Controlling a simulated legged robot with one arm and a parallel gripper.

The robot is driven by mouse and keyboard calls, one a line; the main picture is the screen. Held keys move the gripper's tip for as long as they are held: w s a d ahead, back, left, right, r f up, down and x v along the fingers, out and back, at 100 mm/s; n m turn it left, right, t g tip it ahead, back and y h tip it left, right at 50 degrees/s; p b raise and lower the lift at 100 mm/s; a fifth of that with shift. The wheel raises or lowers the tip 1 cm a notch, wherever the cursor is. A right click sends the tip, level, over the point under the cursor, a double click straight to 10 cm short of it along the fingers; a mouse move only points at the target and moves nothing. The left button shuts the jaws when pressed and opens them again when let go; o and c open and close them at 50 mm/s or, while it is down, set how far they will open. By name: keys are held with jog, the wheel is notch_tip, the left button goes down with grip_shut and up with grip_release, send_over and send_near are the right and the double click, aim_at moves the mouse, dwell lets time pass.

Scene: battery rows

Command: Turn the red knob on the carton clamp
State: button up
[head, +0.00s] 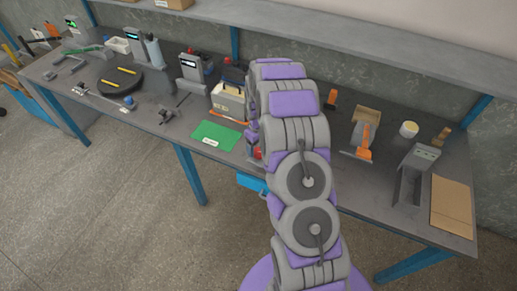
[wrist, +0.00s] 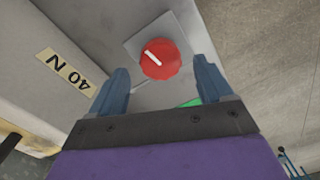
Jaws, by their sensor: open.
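The red knob (wrist: 159,60) shows in the wrist view, round with a white pointer line, on a square grey plate (wrist: 136,43) on the pale face of the carton clamp (wrist: 95,25). My gripper (wrist: 161,66) is open, with one blue-grey finger on each side of the knob in the picture. I cannot tell how far the fingertips are from the knob, and no contact shows. A yellow label reading "40 N" (wrist: 66,72) is left of the knob. In the head view my arm hides most of the clamp and the gripper.
In the head view a green mat (head: 216,135) and a beige box (head: 228,101) are left of my arm on the long grey workbench (head: 160,135). An orange-handled tool (head: 365,145) and a brown board (head: 452,206) are to the right. A shelf (head: 370,45) runs above.

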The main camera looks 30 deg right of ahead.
aim_at(258, 152)
notch_tip(258, 152, up, 14)
jog(key=p, duration=0.2)
jog(key=shift+r, duration=0.15)
dwell(0.7)
jog(key=s+a+r+m, duration=0.1)
jog(key=s+a+r, duration=0.5)
jog(key=s+r, duration=0.15)
jog(key=s+a+r, duration=0.6)
jog(key=s, duration=0.3)
jog(key=s+a+r+m+g, duration=0.1)
jog(key=s+a, duration=0.1)
jog(key=s, duration=0.9)
jog(key=s+a+r+m, duration=0.1)
jog(key=s+a, duration=0.1)
jog(key=s, duration=1)
jog(key=shift+s+a+g, duration=0.25)
jog(key=shift+g, duration=0.15)
